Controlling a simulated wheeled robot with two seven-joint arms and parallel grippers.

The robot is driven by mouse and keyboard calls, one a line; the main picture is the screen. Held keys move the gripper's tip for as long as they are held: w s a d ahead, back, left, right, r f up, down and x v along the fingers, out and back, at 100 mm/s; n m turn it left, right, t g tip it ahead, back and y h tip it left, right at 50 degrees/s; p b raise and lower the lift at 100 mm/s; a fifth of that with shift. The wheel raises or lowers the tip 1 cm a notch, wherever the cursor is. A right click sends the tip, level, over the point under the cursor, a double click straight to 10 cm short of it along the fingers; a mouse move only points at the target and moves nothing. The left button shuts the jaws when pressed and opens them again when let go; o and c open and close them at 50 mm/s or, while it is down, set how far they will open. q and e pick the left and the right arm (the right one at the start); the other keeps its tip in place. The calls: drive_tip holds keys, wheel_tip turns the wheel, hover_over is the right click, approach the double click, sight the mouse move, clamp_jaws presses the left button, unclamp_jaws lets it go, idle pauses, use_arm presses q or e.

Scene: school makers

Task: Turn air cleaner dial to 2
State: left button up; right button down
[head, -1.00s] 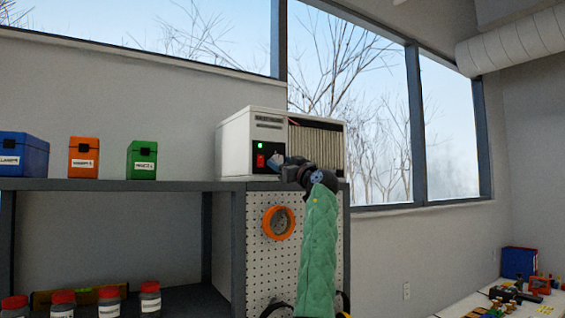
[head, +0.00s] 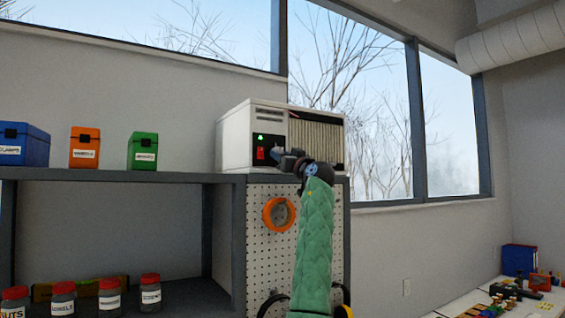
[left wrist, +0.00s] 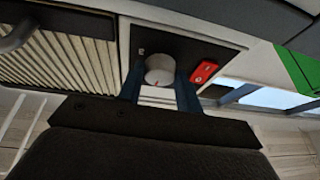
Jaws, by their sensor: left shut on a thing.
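The air cleaner (head: 234,140) is a white box on the shelf end, with a pleated filter and a black control panel (head: 268,142). In the left wrist view, its round grey dial (left wrist: 159,68) sits between the two blue fingers of my left gripper (left wrist: 160,88), which is shut on it. A small red line shows on the dial's lower part in that view. A pale mark on the panel beside the dial is hard to read. In the head view, my left gripper (head: 284,160) covers the dial. My right gripper is not in view.
A red switch (head: 260,153) is close beside the dial; it also shows in the left wrist view (left wrist: 203,72). Blue, orange and green boxes (head: 143,151) stand left on the shelf (head: 190,178). An orange tape ring (head: 278,214) hangs on the pegboard below.

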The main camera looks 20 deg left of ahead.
use_arm(q)
drive_tip(key=shift+s+a+r+m+t+h+b, duration=0.15)
drive_tip(key=shift+m+t+h+b, duration=0.8)
drive_tip(key=shift+m, duration=1.5)
drive_tip(key=shift+s+m+t+h+b, duration=0.1)
drive_tip(key=shift+m+t+h+b, duration=0.8)
drive_tip(key=shift+m, duration=1.6)
drive_tip(key=shift+s+a+r+m+t+h+b, duration=0.15)
drive_tip(key=shift+m+t+h+b, duration=0.4)
drive_tip(key=shift+m+h+b, duration=1.3)
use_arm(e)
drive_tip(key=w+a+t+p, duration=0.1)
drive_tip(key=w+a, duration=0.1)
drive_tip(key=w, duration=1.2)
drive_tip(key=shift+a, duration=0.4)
use_arm(q)
drive_tip(key=shift+m+y, duration=0.6)
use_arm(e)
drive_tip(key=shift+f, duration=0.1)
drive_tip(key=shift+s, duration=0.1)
use_arm(q)
drive_tip(key=o, duration=1)
drive_tip(key=shift+f, duration=0.1)
drive_tip(key=shift+d, duration=0.1)
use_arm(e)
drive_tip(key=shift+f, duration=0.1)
